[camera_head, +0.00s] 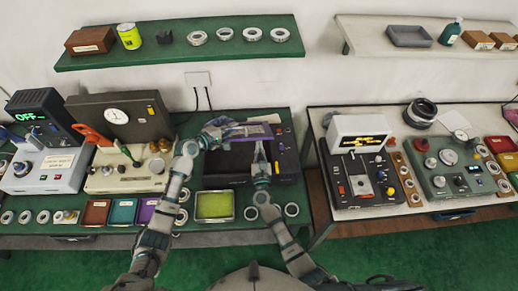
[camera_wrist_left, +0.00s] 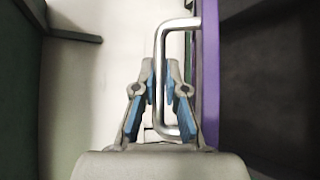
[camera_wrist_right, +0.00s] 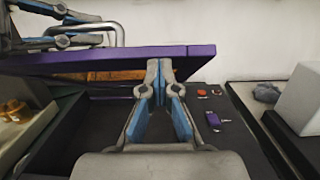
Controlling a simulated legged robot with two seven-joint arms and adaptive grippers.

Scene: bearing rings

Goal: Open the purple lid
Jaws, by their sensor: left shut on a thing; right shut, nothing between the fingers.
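The purple lid (camera_head: 254,131) is raised over the dark box (camera_head: 226,178) on the green bench. Its purple edge also shows in the left wrist view (camera_wrist_left: 210,75), and the right wrist view shows it edge-on, slightly tilted (camera_wrist_right: 110,62). My left gripper (camera_head: 219,130) is shut on the lid's metal handle (camera_wrist_left: 160,60). My right gripper (camera_head: 260,152) is shut and empty over the box. In the right wrist view its fingertips (camera_wrist_right: 160,66) overlap the lid's near edge; I cannot tell whether they touch it. The box interior looks dark.
The box's right panel has red and purple controls (camera_wrist_right: 215,120). A yellow-green tray (camera_head: 214,206) and loose rings (camera_head: 292,210) lie in front. A beige machine (camera_head: 125,172) stands left. A gap separates the right bench (camera_head: 330,210).

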